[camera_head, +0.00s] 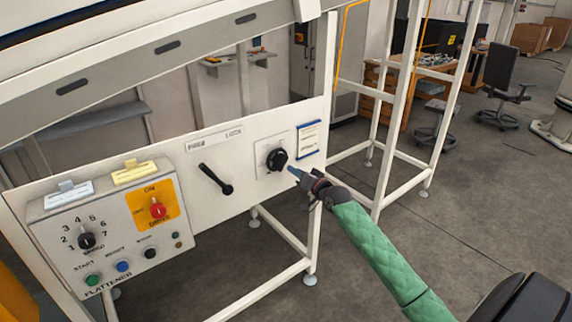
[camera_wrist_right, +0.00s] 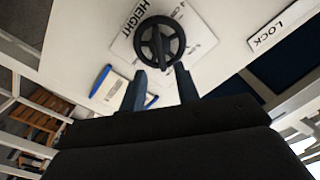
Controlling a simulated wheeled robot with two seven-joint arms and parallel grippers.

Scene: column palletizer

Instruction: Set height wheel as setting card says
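The black height wheel (camera_head: 276,160) sits on a white plate on the machine's front panel. In the right wrist view the spoked wheel (camera_wrist_right: 160,42) shows beside the word HEIGHT. The setting card (camera_head: 309,139), white with blue edging, is mounted right of the wheel; its writing is too small to read. It also shows in the right wrist view (camera_wrist_right: 108,88). My right gripper (camera_head: 292,171) is just to the lower right of the wheel, fingers pointing at it. In the right wrist view its two fingers (camera_wrist_right: 161,85) are apart; contact with the wheel cannot be told. My left gripper is out of view.
A black lock lever (camera_head: 216,179) is on the panel left of the wheel. Further left is a control box (camera_head: 118,262) with a speed knob (camera_head: 87,241), a red drive switch (camera_head: 157,210) and push buttons. White frame posts (camera_head: 398,110) stand behind my right arm.

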